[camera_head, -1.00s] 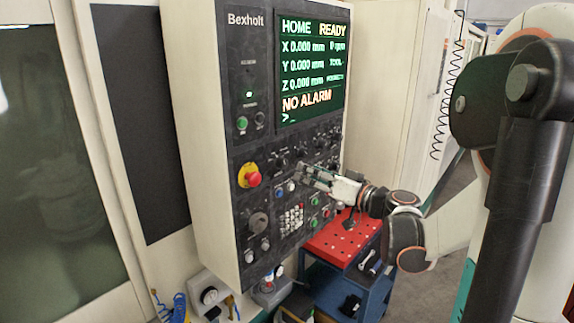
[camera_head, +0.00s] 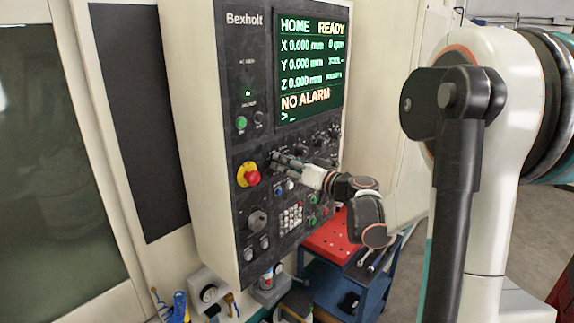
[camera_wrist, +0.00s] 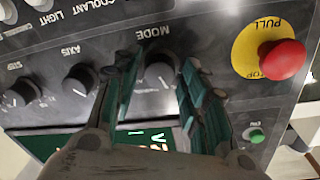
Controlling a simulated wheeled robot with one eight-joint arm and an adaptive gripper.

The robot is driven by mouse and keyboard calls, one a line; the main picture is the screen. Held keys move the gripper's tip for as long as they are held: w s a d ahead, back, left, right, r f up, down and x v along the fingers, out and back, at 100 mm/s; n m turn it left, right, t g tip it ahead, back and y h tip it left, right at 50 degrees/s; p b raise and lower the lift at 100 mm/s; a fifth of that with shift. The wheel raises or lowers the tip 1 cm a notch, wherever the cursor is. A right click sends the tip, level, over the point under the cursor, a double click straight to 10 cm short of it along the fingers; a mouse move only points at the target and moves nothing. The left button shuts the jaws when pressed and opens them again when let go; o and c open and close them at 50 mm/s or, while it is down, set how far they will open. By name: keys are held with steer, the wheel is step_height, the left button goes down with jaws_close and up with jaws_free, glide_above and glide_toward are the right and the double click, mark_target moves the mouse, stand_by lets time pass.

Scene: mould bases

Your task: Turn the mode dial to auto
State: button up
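The mode dial (camera_wrist: 157,72) is a dark round knob under the label MODE, upside down in the wrist view. My gripper (camera_wrist: 158,75) is open, with one teal-lined finger on each side of the dial. I cannot tell whether the fingers touch it. In the head view my gripper (camera_head: 282,160) is at the control panel (camera_head: 262,140), right of the red emergency stop, and covers the dial. The dial's pointer and the auto mark cannot be made out.
The red emergency stop (camera_wrist: 283,59) on its yellow plate is close beside the dial. The axis dial (camera_wrist: 80,79) and step dial (camera_wrist: 22,90) are on the other side. The screen (camera_head: 310,70) reads HOME READY, NO ALARM. A red-topped cart (camera_head: 333,238) stands below right.

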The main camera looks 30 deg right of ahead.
steer(key=c, duration=0.6)
steer(key=shift+m, duration=0.4)
steer(key=shift+d+m+g+y+b, duration=0.15)
steer(key=shift+m+b, duration=0.6)
steer(key=shift+m, duration=1.6)
steer(key=shift+a+m+g+y+b, duration=0.2)
steer(key=shift+m+b, duration=0.5)
steer(key=shift+m, duration=1.7)
steer(key=shift+d+m+g+h+b, duration=0.2)
steer(key=shift+m+b, duration=0.55)
steer(key=shift+m, duration=1.6)
